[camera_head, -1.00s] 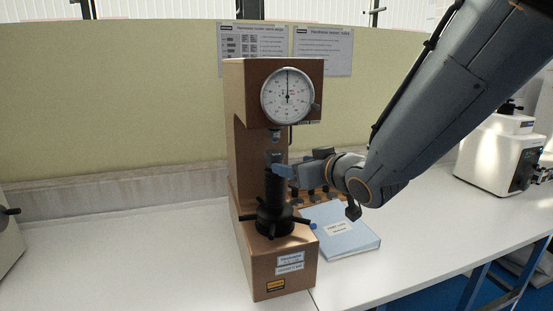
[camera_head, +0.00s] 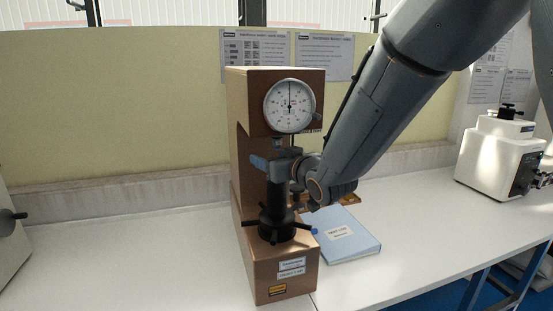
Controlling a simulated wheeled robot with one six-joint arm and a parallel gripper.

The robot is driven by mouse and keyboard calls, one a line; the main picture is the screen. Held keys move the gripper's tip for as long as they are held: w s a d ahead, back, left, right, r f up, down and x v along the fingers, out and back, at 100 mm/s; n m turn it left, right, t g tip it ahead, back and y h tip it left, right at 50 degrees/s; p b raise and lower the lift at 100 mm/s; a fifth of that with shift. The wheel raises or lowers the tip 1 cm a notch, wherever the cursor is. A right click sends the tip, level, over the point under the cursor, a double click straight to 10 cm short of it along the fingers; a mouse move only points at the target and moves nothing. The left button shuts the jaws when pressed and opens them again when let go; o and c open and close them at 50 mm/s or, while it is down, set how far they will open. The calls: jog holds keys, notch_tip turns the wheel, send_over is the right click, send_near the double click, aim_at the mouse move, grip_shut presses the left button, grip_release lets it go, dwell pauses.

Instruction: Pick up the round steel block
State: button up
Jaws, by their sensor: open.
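The brown hardness tester (camera_head: 250,120) stands on the white bench, with a round dial at its top. Its black screw column (camera_head: 276,196) rises below the indenter. My gripper (camera_head: 268,164) is open at the top of this column, below the indenter. One blue fingertip shows at the column's left side, and the wrist comes in from the right. I cannot make out the round steel block; my gripper covers the column's top. Whether the fingers touch anything there is too small to tell.
A blue binder (camera_head: 342,236) lies on the bench right of the tester. A wooden piece (camera_head: 349,199) shows behind it, partly hidden by my arm. A white tester (camera_head: 500,155) stands at far right. The bench (camera_head: 130,250) left of the brown tester is clear.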

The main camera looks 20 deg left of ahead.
jog(key=shift+w+a+f, duration=0.1)
jog(key=shift+w+a, duration=0.15)
jog(key=shift+w, duration=0.05)
jog(key=c, duration=1.3)
